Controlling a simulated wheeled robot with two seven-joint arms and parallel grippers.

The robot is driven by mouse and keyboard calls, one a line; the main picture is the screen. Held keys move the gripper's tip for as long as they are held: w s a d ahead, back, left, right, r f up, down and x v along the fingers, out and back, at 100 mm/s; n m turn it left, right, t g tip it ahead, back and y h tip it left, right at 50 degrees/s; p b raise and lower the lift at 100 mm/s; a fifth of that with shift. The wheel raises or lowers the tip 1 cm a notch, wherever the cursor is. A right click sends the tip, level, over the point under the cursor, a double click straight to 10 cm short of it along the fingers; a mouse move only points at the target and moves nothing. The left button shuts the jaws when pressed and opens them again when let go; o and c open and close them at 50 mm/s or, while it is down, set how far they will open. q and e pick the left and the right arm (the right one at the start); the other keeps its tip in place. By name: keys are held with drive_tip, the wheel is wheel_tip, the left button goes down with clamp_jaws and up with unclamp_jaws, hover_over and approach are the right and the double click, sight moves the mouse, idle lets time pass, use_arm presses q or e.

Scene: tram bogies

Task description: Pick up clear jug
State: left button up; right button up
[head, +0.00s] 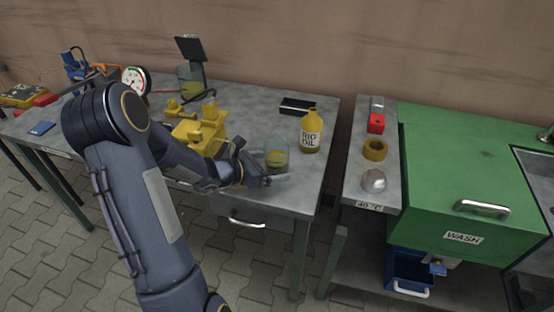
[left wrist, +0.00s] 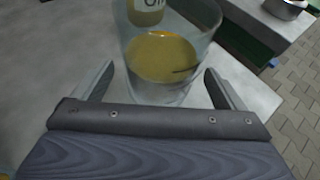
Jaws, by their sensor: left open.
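The clear jug (head: 277,156) stands upright on the grey workbench, left of and nearer than the yellow oil bottle (head: 311,132). It holds some yellowish liquid. In the left wrist view the jug (left wrist: 166,62) stands just ahead of and between the two spread fingers. My left gripper (head: 273,180) is open and empty at the near side of the jug, close to the bench's front edge. In the left wrist view my left gripper (left wrist: 158,86) is seen from behind; I cannot tell if a finger touches the glass. My right gripper is not in view.
A yellow vise-like fixture (head: 200,132) stands left of the jug, partly behind my arm. A black tray (head: 297,106) lies behind. A pressure gauge (head: 135,80) and another clear container (head: 190,80) stand farther back. A green wash cabinet (head: 470,150) is at right, across a gap.

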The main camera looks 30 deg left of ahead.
use_arm(q)
drive_tip(key=shift+x, duration=1.25)
drive_tip(key=c, duration=1.1)
drive_tip(key=shift+r, duration=0.1)
